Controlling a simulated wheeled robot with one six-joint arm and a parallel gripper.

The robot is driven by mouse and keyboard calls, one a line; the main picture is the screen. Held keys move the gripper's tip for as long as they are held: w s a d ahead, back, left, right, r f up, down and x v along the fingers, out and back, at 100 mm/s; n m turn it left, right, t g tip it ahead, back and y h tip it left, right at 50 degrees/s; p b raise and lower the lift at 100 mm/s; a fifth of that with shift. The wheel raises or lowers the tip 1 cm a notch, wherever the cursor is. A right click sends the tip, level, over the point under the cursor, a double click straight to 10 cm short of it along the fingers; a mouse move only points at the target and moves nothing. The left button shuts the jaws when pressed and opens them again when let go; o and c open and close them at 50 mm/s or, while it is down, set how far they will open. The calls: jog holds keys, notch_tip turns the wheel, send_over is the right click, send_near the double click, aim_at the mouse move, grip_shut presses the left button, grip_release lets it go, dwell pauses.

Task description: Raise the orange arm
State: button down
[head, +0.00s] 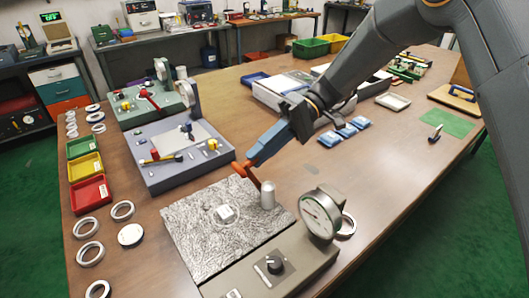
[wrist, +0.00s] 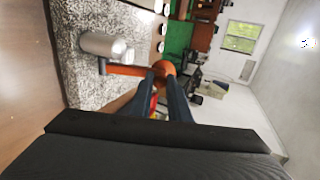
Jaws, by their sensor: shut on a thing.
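The orange arm (head: 253,177) is a short lever beside a silver post (head: 267,196) on a grey mottled plate. My gripper (head: 250,162) reaches down from the upper right, with its blue fingers at the far end of the orange arm. In the wrist view the fingers (wrist: 168,85) are shut on the rounded end of the orange arm (wrist: 130,70). The silver post (wrist: 103,46) shows there at the arm's other end. The grip contact is partly hidden by the fingers.
A round dial gauge (head: 321,214) and a black knob (head: 274,264) stand on the near base. A white block (head: 226,213) lies on the plate (head: 190,235). A grey fixture (head: 180,155) stands behind. Metal rings (head: 90,252) and coloured bins (head: 88,194) are at left.

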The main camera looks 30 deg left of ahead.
jog(key=shift+w+r, duration=0.1)
jog(key=c, duration=1.7)
grip_release()
jog(key=shift+o, duration=0.2)
jog(key=b+v, duration=0.2)
jog(key=v, duration=0.5)
jog(key=shift+w, duration=0.35)
jog(key=shift+d+r, duration=0.15)
